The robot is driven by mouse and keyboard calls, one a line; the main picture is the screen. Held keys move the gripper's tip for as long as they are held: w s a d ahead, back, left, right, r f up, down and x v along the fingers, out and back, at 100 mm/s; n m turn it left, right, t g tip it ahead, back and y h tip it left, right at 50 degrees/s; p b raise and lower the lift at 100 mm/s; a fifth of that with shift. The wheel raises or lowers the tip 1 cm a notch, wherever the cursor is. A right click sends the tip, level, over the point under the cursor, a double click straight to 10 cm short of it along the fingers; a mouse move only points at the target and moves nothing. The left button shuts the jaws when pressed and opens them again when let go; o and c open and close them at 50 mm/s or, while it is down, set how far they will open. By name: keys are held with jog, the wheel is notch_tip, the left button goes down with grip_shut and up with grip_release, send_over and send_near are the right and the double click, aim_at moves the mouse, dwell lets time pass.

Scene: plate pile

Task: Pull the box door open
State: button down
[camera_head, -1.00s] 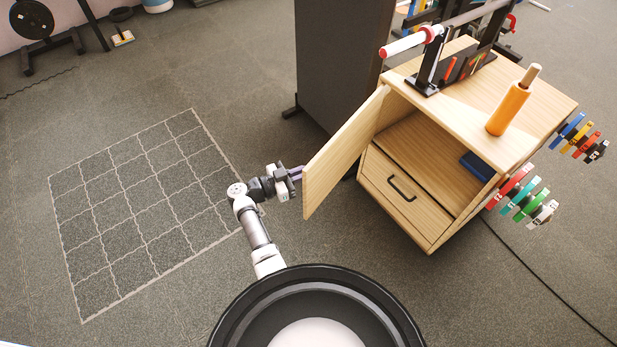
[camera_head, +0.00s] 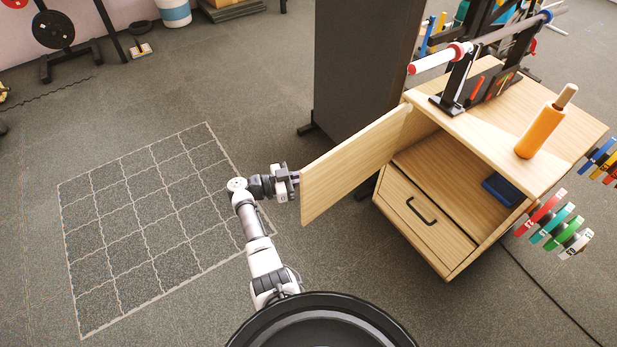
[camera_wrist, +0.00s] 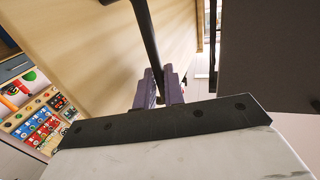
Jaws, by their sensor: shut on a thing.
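The wooden box (camera_head: 428,231) stands right of centre in the head view, with its upper compartment open. Its light wooden door (camera_head: 352,168) is swung wide out to the left, well away from the opening. My gripper (camera_head: 297,178) is at the outer side of the door near its free edge. In the wrist view my gripper (camera_wrist: 160,90) is shut on the dark bar handle (camera_wrist: 146,40), which runs along the door's face (camera_wrist: 85,45). The handle is hidden in the head view.
A blue item (camera_head: 502,189) lies inside the compartment, above a closed drawer with a black handle (camera_head: 421,211). An orange bottle-like object (camera_head: 541,129) and a rack with a bar stand on top. A dark panel (camera_head: 350,70) stands behind the door.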

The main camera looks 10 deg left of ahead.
jog(key=shift+w+d+r, duration=0.15)
jog(key=shift+d, duration=0.15)
jog(key=c, duration=1.5)
grip_release()
jog(key=shift+d, duration=0.1)
jog(key=shift+a, duration=0.2)
jog(key=b+v, duration=0.2)
jog(key=v, duration=1.1)
jog(key=shift+a, duration=0.4)
